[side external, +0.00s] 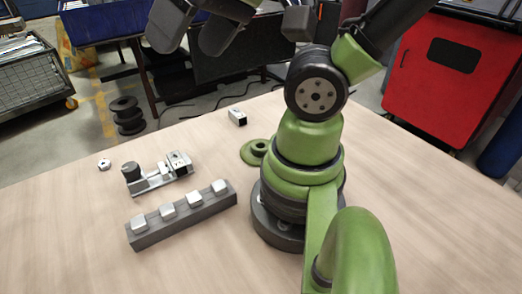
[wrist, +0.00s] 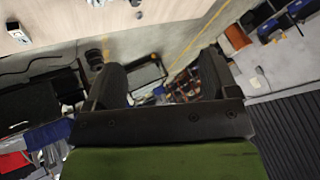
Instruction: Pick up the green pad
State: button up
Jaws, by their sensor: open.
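A flat green disc with a raised round hub, the only loose green thing that fits the pad (side external: 251,153), lies on the table just left of my arm's base in the side external view. I do not make it out in the wrist view. My gripper (side external: 187,46) is high at the top of the side external view, up and to the left of the pad and well apart from it. Its two dark fingers are spread with nothing between them. The wrist view also shows the open fingers (wrist: 162,78), with the room's floor and clutter beyond them.
Left of the pad stand a grey bar (side external: 182,219) with several pale caps, a metal fixture (side external: 158,178) with a dark cylinder, and a small nut (side external: 104,164). A small silver block (side external: 237,117) lies behind the pad. The table's front left (side external: 60,250) is clear.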

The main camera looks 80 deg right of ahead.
jog(key=m+g+h, duration=0.2)
jog(key=m+g, duration=0.5)
jog(key=m, duration=2.5)
send_over(261, 145)
notch_tip(261, 145, down, 21)
jog(key=shift+f, duration=4.8)
